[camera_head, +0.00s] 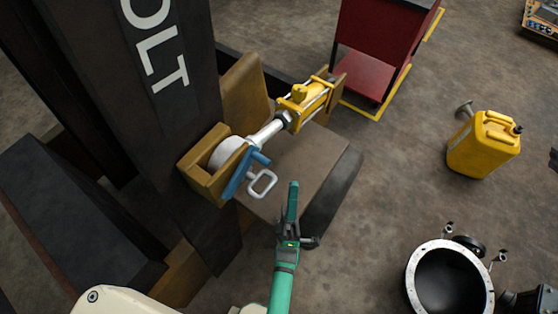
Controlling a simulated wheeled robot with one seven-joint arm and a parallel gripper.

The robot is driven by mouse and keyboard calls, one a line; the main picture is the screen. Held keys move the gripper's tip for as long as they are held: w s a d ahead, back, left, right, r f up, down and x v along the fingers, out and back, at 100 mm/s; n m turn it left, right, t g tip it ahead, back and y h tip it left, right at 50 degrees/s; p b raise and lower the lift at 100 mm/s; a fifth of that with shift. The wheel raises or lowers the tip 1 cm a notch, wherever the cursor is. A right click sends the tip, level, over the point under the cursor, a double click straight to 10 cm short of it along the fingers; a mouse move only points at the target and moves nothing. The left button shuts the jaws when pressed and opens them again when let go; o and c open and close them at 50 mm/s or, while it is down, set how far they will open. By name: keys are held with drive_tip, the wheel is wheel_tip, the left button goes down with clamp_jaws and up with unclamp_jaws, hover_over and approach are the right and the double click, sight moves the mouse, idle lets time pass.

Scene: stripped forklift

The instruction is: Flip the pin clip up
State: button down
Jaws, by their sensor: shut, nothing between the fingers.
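The pin clip (262,184) looks like a pale metal loop hanging beside a blue pin bracket (238,174) on the forklift mast. The loop hangs low, to the right of the blue part. The bracket sits at a yellow-brown housing (198,180) holding a white round end, at the lower end of the cylinder rod (267,131). My gripper (293,185) points up the picture, to the right of the clip and apart from it. Its teal fingers are together and empty. How far it stands above the clip in depth is hard to tell.
A yellow cylinder (303,98) lies above the clip along a brown bracket. The dark mast (150,110) blocks the left. A red cart (378,50), a yellow jerrycan (484,143) and a round metal drum (449,283) stand on the floor at right. Open floor lies between them.

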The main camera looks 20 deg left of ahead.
drive_tip(key=s+d+f+m+g+h, duration=0.1)
drive_tip(key=s+d+m+g+h, duration=0.2)
drive_tip(key=s+m+g, duration=0.3)
drive_tip(key=s+d+f+m+g+h, duration=0.1)
drive_tip(key=s+d+m+g+h, duration=0.3)
drive_tip(key=s+m, duration=0.9)
drive_tip(key=s+g, duration=0.1)
drive_tip(key=g, duration=0.2)
drive_tip(key=shift+d+m+g, duration=0.3)
drive_tip(key=shift+d, duration=0.1)
drive_tip(key=shift+s+f, duration=0.1)
drive_tip(key=shift+s, duration=0.05)
